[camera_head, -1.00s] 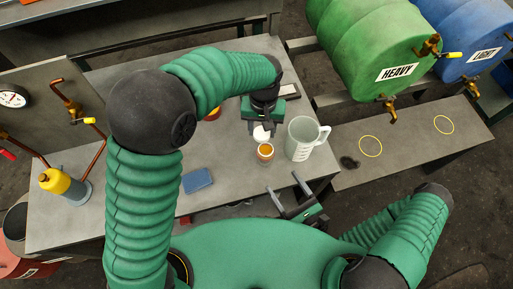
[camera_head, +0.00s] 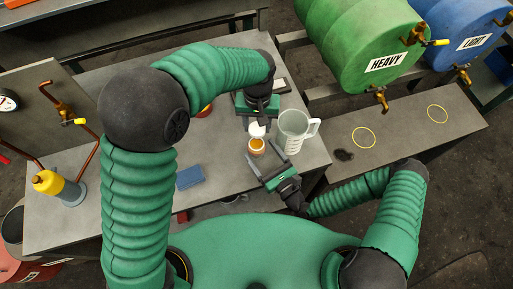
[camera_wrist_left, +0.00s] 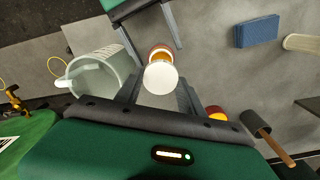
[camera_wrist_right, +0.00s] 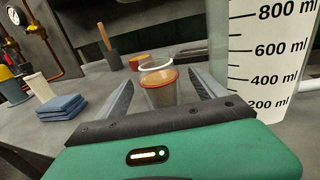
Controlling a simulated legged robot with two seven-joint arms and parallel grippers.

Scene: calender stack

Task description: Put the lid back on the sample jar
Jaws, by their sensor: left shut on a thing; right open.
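The sample jar (camera_head: 256,147), clear with amber contents and an orange-red rim, stands upright near the table's front edge. My left gripper (camera_head: 257,123) is shut on the white lid (camera_head: 257,130) just behind the jar's mouth. In the left wrist view the lid (camera_wrist_left: 161,78) partly hides the jar (camera_wrist_left: 160,51). In the right wrist view the jar (camera_wrist_right: 162,92) stands between the spread fingers of my right gripper (camera_wrist_right: 163,88), with the pale lid edge (camera_wrist_right: 157,63) above or behind its rim. My right gripper is open; I cannot tell whether a finger touches the jar.
A graduated measuring jug (camera_head: 293,131) stands close to the right of the jar. A blue folded cloth (camera_head: 190,177) lies to the left on the table.

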